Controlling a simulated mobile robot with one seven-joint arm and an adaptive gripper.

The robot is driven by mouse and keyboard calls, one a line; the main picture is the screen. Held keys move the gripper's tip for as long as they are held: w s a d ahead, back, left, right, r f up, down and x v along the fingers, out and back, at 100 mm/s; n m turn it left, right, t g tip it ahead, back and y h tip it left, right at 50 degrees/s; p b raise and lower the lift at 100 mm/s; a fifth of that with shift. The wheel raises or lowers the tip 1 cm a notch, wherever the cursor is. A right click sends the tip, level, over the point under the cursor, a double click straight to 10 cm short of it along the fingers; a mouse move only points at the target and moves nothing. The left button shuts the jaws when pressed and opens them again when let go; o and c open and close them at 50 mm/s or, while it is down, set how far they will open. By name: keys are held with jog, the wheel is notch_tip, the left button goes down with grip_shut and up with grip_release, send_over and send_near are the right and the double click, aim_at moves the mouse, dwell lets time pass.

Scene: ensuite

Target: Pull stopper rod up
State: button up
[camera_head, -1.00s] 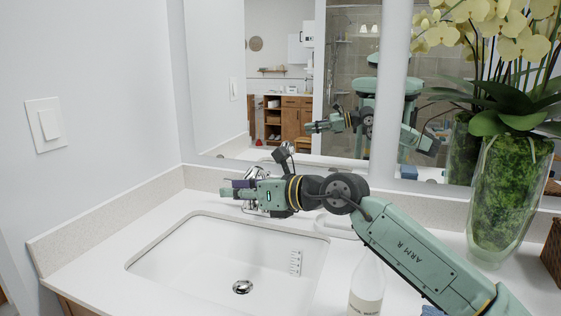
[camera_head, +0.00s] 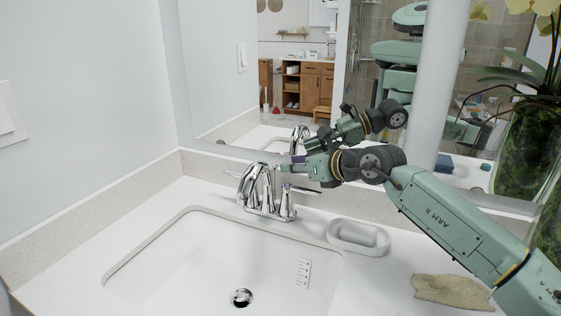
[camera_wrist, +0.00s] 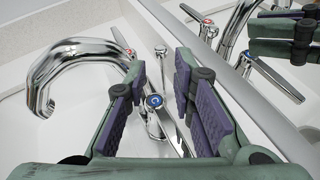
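The chrome faucet (camera_head: 262,190) stands behind the sink, with its spout (camera_wrist: 70,65) at left in the wrist view. A thin upright rod with a small round knob (camera_wrist: 161,50), apparently the stopper rod, shows beyond the blue-marked handle (camera_wrist: 154,101). I cannot pick the rod out in the head view. My gripper (camera_wrist: 160,70) is open, its purple pads on either side of the line to the knob, with nothing held between them. In the head view my gripper (camera_head: 292,170) is above and behind the faucet's right side. The drain stopper (camera_head: 241,298) sits in the basin.
The mirror (camera_head: 290,80) rises close behind the faucet and reflects my arm. A white soap dish (camera_head: 358,236) and a beige cloth (camera_head: 452,291) lie on the counter at right. A plant vase (camera_head: 530,150) stands farther right. The counter left of the sink is clear.

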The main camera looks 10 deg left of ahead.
aim_at(276, 166)
jog(key=p+x, duration=0.1)
jog(key=x, duration=0.5)
jog(key=shift+f+p, duration=0.1)
jog(key=shift+p, duration=0.25)
jog(key=shift+c, duration=0.3)
grip_shut()
